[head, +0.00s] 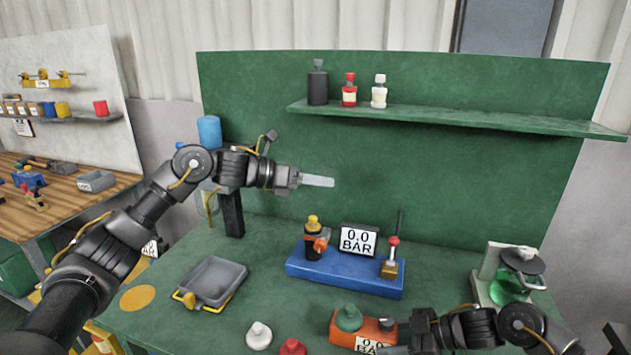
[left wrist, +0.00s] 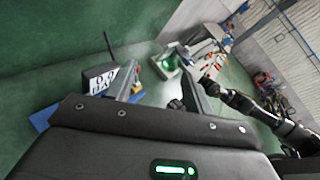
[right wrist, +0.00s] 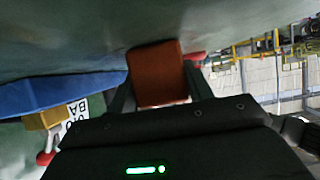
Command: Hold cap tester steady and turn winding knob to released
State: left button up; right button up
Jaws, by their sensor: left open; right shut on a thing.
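The cap tester is a small orange-red box (head: 345,328) with a "0.0 BAR" label, at the front of the green bench in the head view. The right wrist view shows the orange body (right wrist: 157,75) between the fingers; the knob is hidden there. My left gripper (head: 322,181) is open and empty, raised high above the bench behind and left of the tester.
A blue stand (head: 345,277) with a "0.0 BAR" display and red-knobbed lever (head: 394,241) stands behind the tester. A grey tray (head: 215,281) is at left. White (head: 258,336) and red (head: 292,346) caps lie left of the tester. A green flask (head: 512,287) stands at right.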

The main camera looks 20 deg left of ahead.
dwell(0.5)
pick_arm(q)
jog(key=m+g+y, duration=0.4)
jog(key=g+y, duration=0.4)
jog(key=y, duration=0.5)
send_over(388, 319)
notch_tip(388, 319, down, 12)
jog(key=shift+r, duration=0.25)
notch_tip(388, 319, down, 12)
jog(key=shift+r, duration=0.1)
